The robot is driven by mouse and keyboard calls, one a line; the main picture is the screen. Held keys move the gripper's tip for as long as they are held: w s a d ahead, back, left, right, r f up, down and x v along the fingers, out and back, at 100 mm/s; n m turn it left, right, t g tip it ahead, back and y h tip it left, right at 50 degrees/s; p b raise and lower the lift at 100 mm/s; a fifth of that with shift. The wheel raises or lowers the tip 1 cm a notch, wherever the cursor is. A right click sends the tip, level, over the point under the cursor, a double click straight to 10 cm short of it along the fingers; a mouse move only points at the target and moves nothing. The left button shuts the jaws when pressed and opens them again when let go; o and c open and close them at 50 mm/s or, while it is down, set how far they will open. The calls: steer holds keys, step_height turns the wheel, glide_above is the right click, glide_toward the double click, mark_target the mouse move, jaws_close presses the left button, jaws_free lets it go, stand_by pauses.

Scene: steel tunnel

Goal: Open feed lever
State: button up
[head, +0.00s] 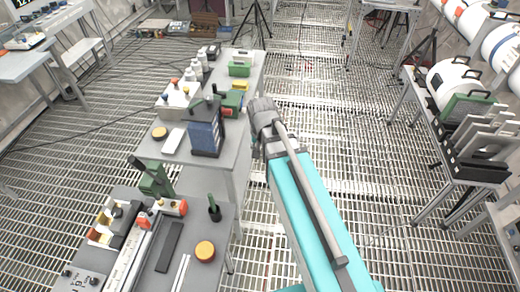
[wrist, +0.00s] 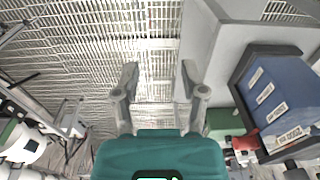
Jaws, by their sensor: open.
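I cannot tell for sure which part is the feed lever. A dark green upright handle (head: 214,208) stands on the near table, and a green bracket-like part (head: 155,178) stands at that table's back edge. A blue box-shaped unit (head: 206,132) stands on the middle table; it also shows at the right of the wrist view (wrist: 275,95). My gripper (wrist: 159,76) is open and empty in the wrist view, with only floor grating between its fingers. In the head view my arm reaches to the right edge of the middle table, and the fingers cannot be made out.
The near table (head: 222,236) also carries an orange-topped round part (head: 205,250) and a long rail (head: 132,258). White bottles (head: 196,70) and a green bin (head: 240,69) stand farther back. A rack with plates (head: 482,140) is at right.

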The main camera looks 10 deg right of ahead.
steer(key=s+d+n, duration=0.3)
steer(key=s+d, duration=0.1)
steer(key=s, duration=0.2)
steer(key=shift+g, duration=0.3)
steer(key=shift+s, duration=0.1)
steer(key=shift+d, duration=0.15)
